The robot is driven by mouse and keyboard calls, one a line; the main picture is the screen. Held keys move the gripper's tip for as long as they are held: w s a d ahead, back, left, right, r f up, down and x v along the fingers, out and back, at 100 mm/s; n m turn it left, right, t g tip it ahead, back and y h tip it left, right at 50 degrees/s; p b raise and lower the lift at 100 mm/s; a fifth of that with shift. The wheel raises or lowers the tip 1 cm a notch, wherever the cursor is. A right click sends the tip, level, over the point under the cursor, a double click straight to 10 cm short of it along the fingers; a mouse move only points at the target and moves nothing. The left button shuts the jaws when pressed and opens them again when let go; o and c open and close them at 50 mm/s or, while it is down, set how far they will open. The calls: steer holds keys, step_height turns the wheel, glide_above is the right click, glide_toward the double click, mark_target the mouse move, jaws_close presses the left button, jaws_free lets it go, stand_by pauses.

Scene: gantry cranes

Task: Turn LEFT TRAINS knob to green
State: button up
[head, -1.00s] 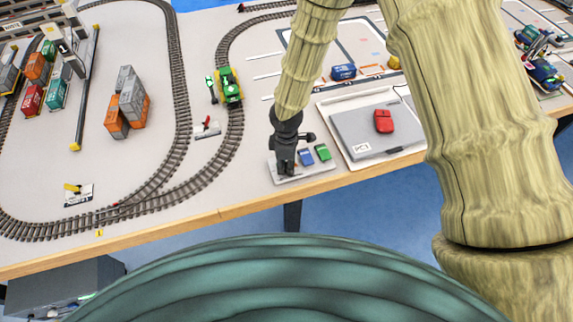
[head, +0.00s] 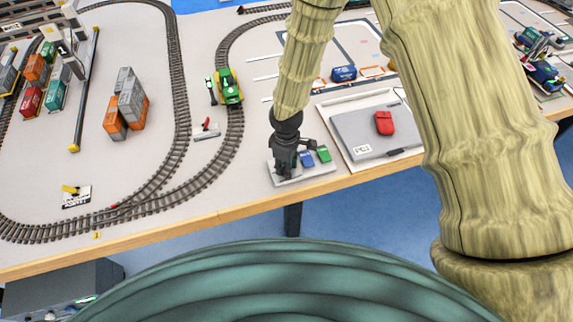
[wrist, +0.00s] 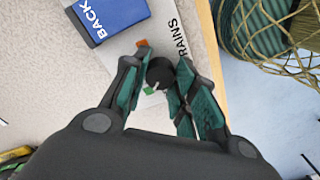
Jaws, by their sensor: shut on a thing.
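The control panel (head: 318,170) is a pale plate at the table's front edge, with a blue block (head: 307,159) and a green block (head: 323,154) on it. My gripper (head: 285,170) is down at the panel's left end and hides the knob in the head view. In the wrist view the black knob (wrist: 160,73) sits between the fingertips of my gripper (wrist: 162,78), which are shut on it. An orange mark (wrist: 141,43) and a green mark (wrist: 148,90) lie beside the knob. A small pale pointer on the knob appears to face the green mark. The printed word TRAINS is readable; LEFT is not visible.
The blue block marked BACK (wrist: 108,17) is close to my left finger in the wrist view. A grey case (head: 365,135) with a red object (head: 384,123) stands right of the panel. Tracks, a green and yellow locomotive (head: 229,87) and containers (head: 125,105) lie to the left.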

steer(key=o, duration=1)
steer(key=shift+o, duration=0.2)
step_height(320, 180, up, 12)
stand_by(0.4)
